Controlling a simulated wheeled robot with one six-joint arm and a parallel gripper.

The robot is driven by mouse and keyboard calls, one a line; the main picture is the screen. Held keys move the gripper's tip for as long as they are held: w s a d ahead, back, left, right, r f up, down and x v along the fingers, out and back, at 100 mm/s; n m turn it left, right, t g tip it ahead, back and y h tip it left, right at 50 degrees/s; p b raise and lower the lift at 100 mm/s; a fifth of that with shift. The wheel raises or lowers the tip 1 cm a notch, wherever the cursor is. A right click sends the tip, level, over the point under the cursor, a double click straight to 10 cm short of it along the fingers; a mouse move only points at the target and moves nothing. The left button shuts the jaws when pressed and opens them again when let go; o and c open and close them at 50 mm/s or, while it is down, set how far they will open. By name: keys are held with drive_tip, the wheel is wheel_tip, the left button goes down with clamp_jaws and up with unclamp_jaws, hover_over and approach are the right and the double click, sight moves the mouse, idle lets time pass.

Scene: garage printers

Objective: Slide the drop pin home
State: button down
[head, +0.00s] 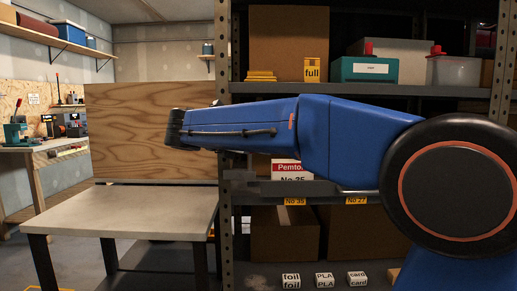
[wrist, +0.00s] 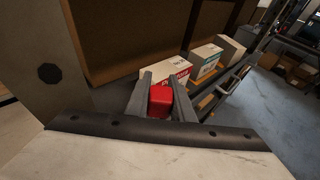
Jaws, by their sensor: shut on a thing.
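In the wrist view my gripper (wrist: 164,76) is shut on a red block-like piece (wrist: 160,101), which I take to be the head of the drop pin. The two grey fingers stand on either side of it. Any shank below the red piece is hidden, and I cannot tell whether it sits in a hole. A dark strip with several holes (wrist: 110,129) runs just below the fingers in this view. In the head view my blue arm reaches across the shelving, and the red piece cannot be made out there.
A shelving rack with a perforated upright (head: 226,52) stands behind my arm. A white and red box (head: 286,171) sits on its middle shelf. A bare pale bench (head: 140,212) with a plywood board (head: 145,150) behind it stands at left. Open floor shows at right (wrist: 265,105) in the wrist view.

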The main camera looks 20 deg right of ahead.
drive_tip(key=shift+f, duration=2.55)
drive_tip(key=c, duration=1.5)
unclamp_jaws()
drive_tip(key=shift+o, duration=0.2)
drive_tip(key=shift+a, duration=0.1)
drive_tip(key=v, duration=1.7)
